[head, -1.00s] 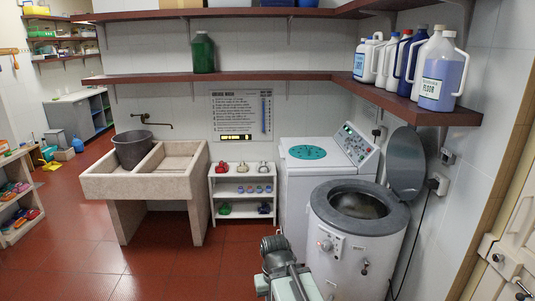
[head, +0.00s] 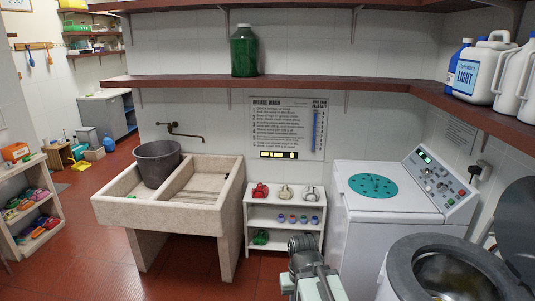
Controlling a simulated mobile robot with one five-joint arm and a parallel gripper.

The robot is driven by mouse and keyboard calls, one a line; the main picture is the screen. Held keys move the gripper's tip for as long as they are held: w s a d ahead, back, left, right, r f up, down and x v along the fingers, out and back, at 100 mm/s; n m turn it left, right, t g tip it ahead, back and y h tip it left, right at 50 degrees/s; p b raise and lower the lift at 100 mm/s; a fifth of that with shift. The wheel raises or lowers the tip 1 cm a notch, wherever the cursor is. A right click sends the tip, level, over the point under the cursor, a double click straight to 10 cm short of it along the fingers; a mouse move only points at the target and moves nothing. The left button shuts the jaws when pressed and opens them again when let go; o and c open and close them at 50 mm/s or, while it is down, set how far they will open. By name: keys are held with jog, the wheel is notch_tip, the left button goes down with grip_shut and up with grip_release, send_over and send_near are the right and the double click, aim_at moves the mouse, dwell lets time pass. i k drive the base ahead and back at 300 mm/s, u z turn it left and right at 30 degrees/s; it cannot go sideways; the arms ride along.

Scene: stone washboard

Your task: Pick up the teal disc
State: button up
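The teal disc (head: 372,186) lies flat on the white top of the washing machine (head: 385,235), right of centre. Small dark spots show on its face. The grey end of my arm, with my gripper (head: 302,243), is at the bottom of the view, in front of the small white shelf and left of the machine. It is well apart from the disc. The fingers cannot be made out, so I cannot tell whether it is open or shut.
A round grey tub washer (head: 408,253) with a raised lid stands at the lower right. A stone sink (head: 222,205) holding a dark bucket (head: 157,165) stands left. A small white shelf (head: 255,214) holds coloured items. A long shelf (head: 350,83) with bottles runs above. Red floor is free at lower left.

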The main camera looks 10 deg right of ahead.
aim_at(370, 185)
jog(key=i, duration=2.55)
jog(key=u, duration=0.65)
